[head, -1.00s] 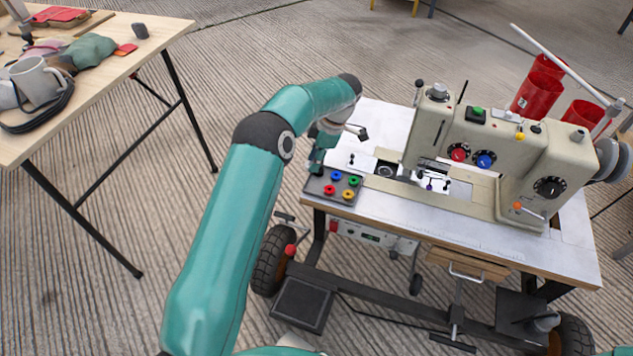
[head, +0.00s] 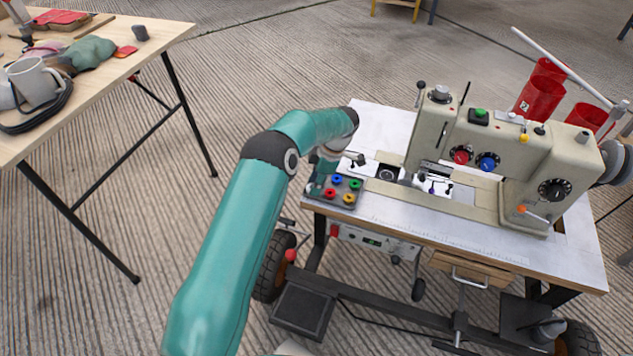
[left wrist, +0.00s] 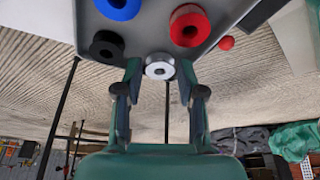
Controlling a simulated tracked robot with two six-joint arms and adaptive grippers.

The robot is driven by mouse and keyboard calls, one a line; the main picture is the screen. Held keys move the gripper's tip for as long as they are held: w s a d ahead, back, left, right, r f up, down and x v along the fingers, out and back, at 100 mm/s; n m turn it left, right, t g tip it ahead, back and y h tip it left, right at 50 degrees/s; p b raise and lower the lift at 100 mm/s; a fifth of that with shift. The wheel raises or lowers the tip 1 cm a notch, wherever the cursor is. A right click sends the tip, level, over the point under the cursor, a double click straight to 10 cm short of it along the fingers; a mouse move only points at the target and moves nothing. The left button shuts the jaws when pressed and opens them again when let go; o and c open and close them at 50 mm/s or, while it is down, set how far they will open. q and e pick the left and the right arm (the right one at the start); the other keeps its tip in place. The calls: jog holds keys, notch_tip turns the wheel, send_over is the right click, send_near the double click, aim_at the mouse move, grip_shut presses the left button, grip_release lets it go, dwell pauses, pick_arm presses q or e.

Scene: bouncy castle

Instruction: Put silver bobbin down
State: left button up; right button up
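The silver bobbin (left wrist: 159,66) sits between the fingertips of my left gripper (left wrist: 159,72) in the left wrist view, with a finger against either side. It overlaps the edge of the grey bobbin tray (left wrist: 150,35), with floor showing past it. Blue (left wrist: 118,8), red (left wrist: 189,25) and black (left wrist: 107,46) bobbins are in the tray near it. In the head view the left gripper (head: 318,184) is low at the left side of the tray (head: 364,203); its fingertips and the silver bobbin are hard to make out there. My right gripper is not in view.
The tray stands on the left front corner of the white sewing table (head: 440,225). The sewing machine (head: 505,150) rises to its right. Green (head: 355,184) and yellow (head: 349,198) bobbins occupy the tray's right side. A wooden table (head: 165,35) stands far left.

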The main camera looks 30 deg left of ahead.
pick_arm(q)
jog(key=p+v, duration=0.3)
jog(key=v, duration=0.9)
dwell(0.6)
